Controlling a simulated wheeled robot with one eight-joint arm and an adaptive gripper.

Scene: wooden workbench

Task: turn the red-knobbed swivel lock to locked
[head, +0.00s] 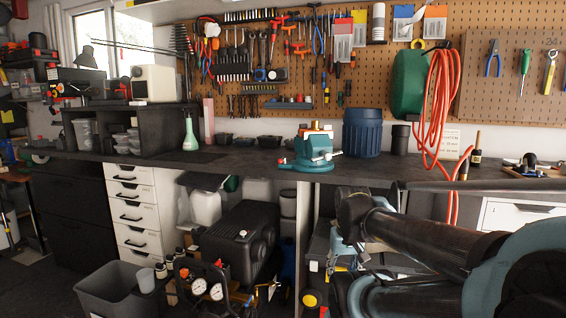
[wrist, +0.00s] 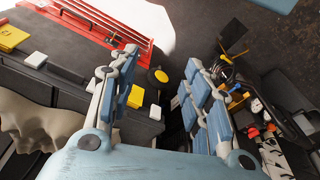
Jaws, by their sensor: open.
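I cannot pick out the red-knobbed swivel lock with certainty in either view. A small red knob (head: 184,272) shows on the gauge unit on the floor in the head view, but I cannot tell whether it belongs to a lock. My gripper (wrist: 160,92) is open in the wrist view, its two blue-padded fingers spread wide with nothing between them. Below and between the fingers are dark surfaces and a round yellow-and-black piece (wrist: 158,75), apart from the pads. In the head view my arm comes in from the right, and its end is low and hard to make out.
White drawers (head: 131,212) and a grey bin (head: 108,290) stand left. A red rack (wrist: 98,20) shows in the wrist view.

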